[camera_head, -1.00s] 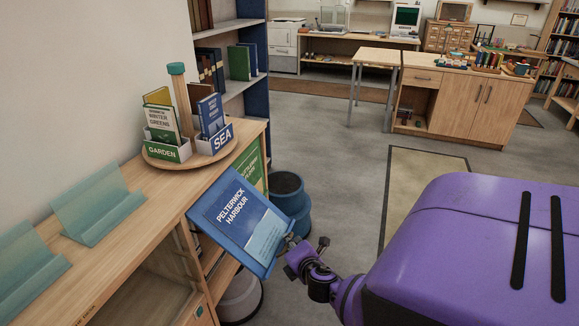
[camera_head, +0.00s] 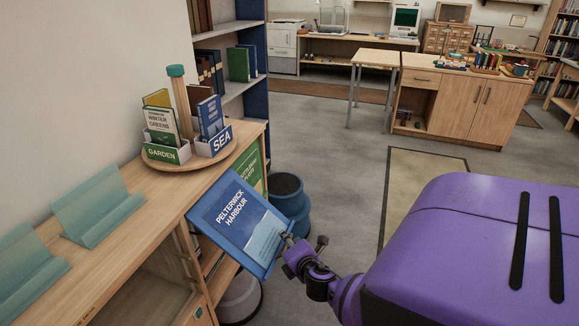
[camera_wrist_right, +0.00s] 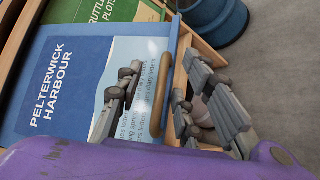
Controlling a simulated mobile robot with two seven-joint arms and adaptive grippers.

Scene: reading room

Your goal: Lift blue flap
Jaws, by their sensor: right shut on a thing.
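The blue flap (camera_head: 215,237), lettered PELTERWICK HARBOUR, stands out tilted from the front of the wooden shelf unit in the head view. It fills the left of the right wrist view (camera_wrist_right: 60,50). A rounded wooden handle (camera_wrist_right: 157,92) runs along its edge there. My right gripper (camera_head: 287,240) is at the flap's lower right edge. In the right wrist view its fingers (camera_wrist_right: 152,88) lie either side of the handle, shut on it. The handle is too small to make out in the head view. My left gripper is in neither view.
A green panel (camera_head: 249,180) is just behind the flap. A round wooden stand (camera_head: 165,163) with small books is on the unit's top, beside teal holders (camera_head: 97,205). A blue-grey stool (camera_head: 289,205) stands close behind my right gripper. Open floor lies right of it.

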